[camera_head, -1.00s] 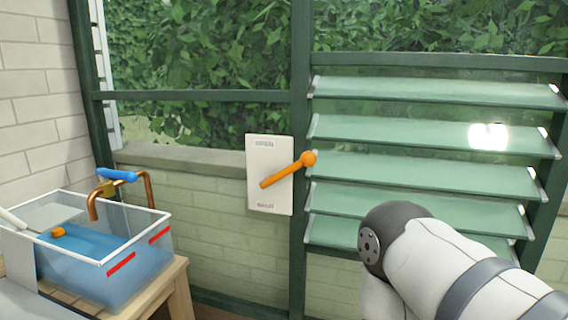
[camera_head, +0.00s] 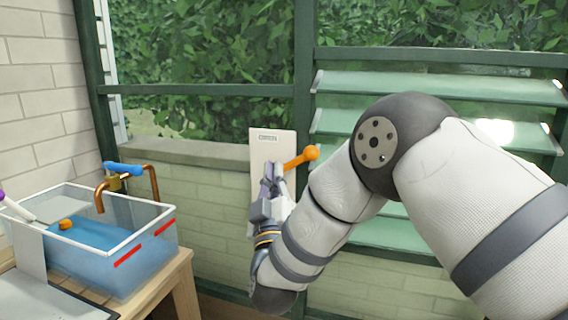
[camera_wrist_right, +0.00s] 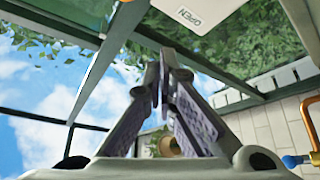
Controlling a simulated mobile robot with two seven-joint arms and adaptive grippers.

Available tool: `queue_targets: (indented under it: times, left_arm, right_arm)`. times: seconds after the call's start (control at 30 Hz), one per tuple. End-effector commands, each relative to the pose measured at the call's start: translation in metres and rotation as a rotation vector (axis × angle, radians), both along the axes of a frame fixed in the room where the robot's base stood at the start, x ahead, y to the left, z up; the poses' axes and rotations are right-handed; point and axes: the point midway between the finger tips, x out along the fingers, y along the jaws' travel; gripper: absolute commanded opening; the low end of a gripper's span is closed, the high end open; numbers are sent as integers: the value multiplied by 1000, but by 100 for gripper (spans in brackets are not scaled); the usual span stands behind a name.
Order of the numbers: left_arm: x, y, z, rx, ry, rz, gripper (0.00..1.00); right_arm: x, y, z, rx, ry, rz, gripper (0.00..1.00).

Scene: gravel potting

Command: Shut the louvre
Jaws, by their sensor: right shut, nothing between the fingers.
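The louvre's pale green slats (camera_head: 440,88) stand tilted with gaps between them; my right arm hides part of them. A white plate (camera_head: 268,150) on the frame carries an orange lever slanting up to the right to a round knob (camera_head: 312,153). My right gripper (camera_head: 271,170) is shut and empty, its fingers pointing up in front of the plate, left of the knob. It hides the lever's lower end; I cannot tell whether they touch. In the right wrist view the shut fingertips (camera_wrist_right: 165,65) are below the plate's label (camera_wrist_right: 196,19), which reads OPEN. My left gripper is not in view.
A clear tank of blue water (camera_head: 100,250) with red marks stands on a wooden bench (camera_head: 180,275) at the left. A copper tap (camera_head: 150,180) with a blue handle (camera_head: 124,169) is behind it.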

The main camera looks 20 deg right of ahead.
Motion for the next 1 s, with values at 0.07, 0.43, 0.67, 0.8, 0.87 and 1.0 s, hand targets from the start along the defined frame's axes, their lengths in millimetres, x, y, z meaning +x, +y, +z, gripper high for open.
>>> queue_targets:
  times: [0.07, 0.43, 0.67, 0.8, 0.87, 1.0]
  left_arm:
    - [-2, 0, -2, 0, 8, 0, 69]
    - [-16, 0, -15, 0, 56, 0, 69]
    - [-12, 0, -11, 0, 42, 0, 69]
    - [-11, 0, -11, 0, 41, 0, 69]
    - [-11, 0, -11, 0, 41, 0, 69]
    - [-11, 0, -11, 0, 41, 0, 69]
  right_arm:
    - [11, -4, 4, 2, 0, -2, 0]
    - [82, -24, 33, 2, 3, -2, 0]
    - [77, -42, 13, -1, 2, 0, 0]
    - [76, -46, 7, -1, 1, 0, 0]
    - [76, -46, 6, 0, 1, 1, 0]
    - [76, -46, 6, 0, 1, 1, 0]
